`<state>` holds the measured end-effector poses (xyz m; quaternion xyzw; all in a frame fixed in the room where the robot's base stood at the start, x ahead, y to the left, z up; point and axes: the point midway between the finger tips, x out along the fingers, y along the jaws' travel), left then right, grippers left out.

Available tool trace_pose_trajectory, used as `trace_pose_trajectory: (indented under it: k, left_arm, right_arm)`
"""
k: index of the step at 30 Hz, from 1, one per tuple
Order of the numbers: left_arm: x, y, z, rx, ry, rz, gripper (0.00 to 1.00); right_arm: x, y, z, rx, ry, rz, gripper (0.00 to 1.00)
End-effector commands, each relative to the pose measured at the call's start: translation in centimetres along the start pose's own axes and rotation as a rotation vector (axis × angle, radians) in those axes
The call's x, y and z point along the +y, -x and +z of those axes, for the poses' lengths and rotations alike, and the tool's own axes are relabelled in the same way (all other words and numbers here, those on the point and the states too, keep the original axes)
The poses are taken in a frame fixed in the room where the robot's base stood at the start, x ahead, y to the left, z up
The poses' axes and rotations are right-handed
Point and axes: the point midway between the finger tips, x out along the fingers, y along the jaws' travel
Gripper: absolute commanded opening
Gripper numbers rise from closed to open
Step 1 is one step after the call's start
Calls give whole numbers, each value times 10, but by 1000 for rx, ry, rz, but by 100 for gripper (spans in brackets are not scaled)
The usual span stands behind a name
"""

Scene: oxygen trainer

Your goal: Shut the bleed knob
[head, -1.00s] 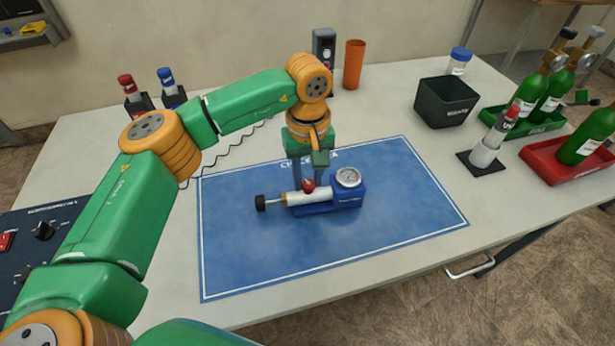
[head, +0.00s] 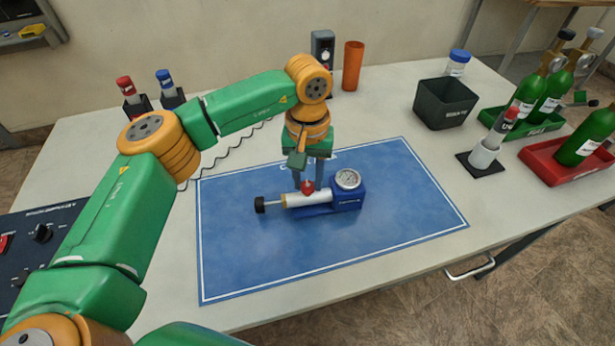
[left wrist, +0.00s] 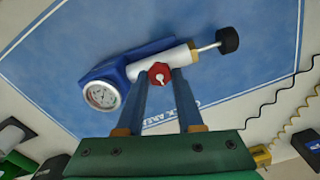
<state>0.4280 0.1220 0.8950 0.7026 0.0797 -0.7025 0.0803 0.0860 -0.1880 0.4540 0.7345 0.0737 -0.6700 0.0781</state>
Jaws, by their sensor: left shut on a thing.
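The red bleed knob (head: 307,187) sits on the silver barrel of a hand pump (head: 312,200) with a blue body, a round gauge (head: 348,179) and a black plunger handle (head: 260,204). The pump lies on the blue mat. My left gripper (head: 311,184) points down at the knob from above. In the left wrist view the red knob (left wrist: 159,74) sits between the tips of the two fingers (left wrist: 160,85), which are shut on it. A white mark shows on the knob's face. My right gripper is not in view.
The blue mat (head: 240,255) is clear around the pump. A dark bin (head: 445,102), an orange cup (head: 353,65) and green bottles in green and red trays (head: 545,160) stand toward the back and right. A control panel (head: 40,240) is at the left.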

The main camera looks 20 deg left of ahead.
Motion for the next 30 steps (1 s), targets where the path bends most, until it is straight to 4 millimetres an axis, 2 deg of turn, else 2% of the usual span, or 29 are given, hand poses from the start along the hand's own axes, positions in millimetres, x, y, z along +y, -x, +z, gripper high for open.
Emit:
trace_pose_trajectory:
  k: [6, 7, 9, 10, 20, 27, 30]
  left_arm:
    - [0, 0, 0, 0, 0, 0, 0]
    - [0, 0, 0, 0, 0, 0, 41]
    - [0, 0, 0, 0, 0, 0, 60]
    - [0, 0, 0, 0, 0, 0, 66]
    - [0, 4, 0, 1, 2, 0, 66]
    - [1, 54, -1, 3, 2, 1, 66]
    - [0, 67, 0, 2, 2, 0, 66]
  right_arm:
    - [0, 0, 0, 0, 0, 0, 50]
    - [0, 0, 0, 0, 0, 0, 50]
    - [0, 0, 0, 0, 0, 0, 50]
    - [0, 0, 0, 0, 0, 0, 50]
    - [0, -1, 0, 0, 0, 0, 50]
    - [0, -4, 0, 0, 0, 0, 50]
    - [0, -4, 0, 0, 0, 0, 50]
